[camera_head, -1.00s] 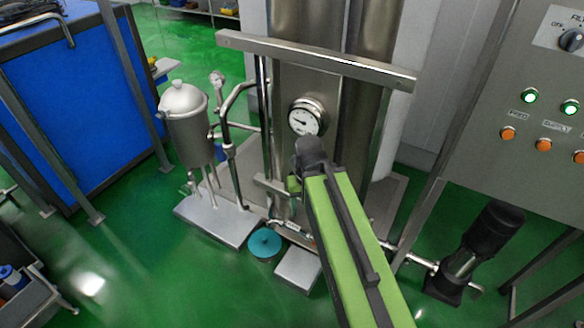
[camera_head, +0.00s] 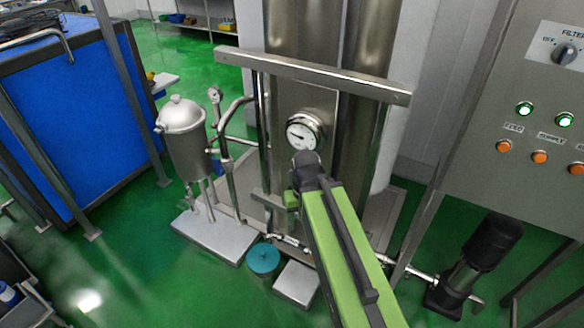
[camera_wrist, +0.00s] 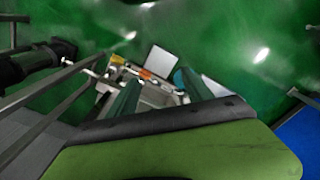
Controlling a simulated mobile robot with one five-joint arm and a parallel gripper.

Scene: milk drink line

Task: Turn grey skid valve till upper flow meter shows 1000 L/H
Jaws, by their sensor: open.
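My gripper (camera_wrist: 160,76) shows in the wrist view as two dark green fingers spread apart, with nothing held between them. Beyond them, lower down, is a metal skid with pipework and small orange and yellow parts (camera_wrist: 146,74). I cannot tell which part is the grey valve. In the head view my green and black arm reaches towards the steel column, and its end hides the pipework behind it. A round white dial gauge (camera_head: 301,134) sits on the column just above my arm's end; its reading is too small to read. I cannot make out the upper flow meter.
A steel vessel (camera_head: 184,135) on a plate stands left of the column. A teal round object (camera_head: 263,258) is on the floor. A crossbar (camera_head: 310,75) spans the column. A control panel (camera_head: 500,110) and black pump (camera_head: 480,255) are right.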

